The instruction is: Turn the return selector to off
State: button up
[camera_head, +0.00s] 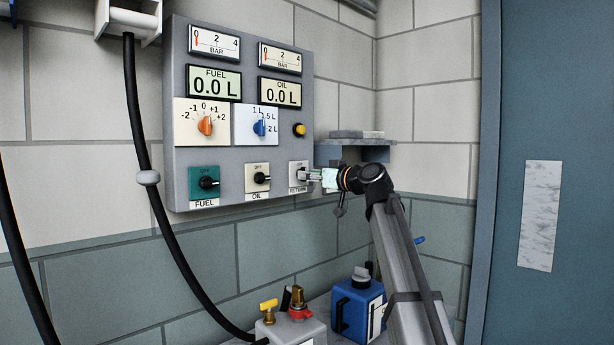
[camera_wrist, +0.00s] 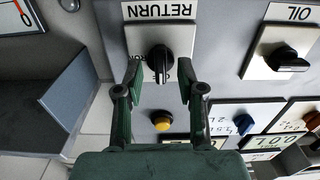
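The return selector is a black knob (camera_wrist: 160,60) on a white plate (camera_head: 297,170) marked RETURN, at the lower right of the grey panel. In the wrist view, which is upside down, the knob's grip lies roughly along the picture's vertical. My gripper (camera_head: 315,175) is at the selector; in the wrist view its two fingers (camera_wrist: 158,72) are open, one on each side of the knob. A gap seems to show on both sides; contact is not clear. In the head view my gripper partly covers the knob, and its position marks cannot be read.
The black OIL selector (camera_head: 262,178) and FUEL selector (camera_head: 209,183) sit left of RETURN in the head view. A yellow button (camera_head: 299,130) is above it. A grey shelf (camera_head: 352,152) juts out close to the right. A blue tank (camera_head: 358,308) stands below.

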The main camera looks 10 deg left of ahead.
jog(key=v, duration=1)
jog(key=shift+s, duration=0.1)
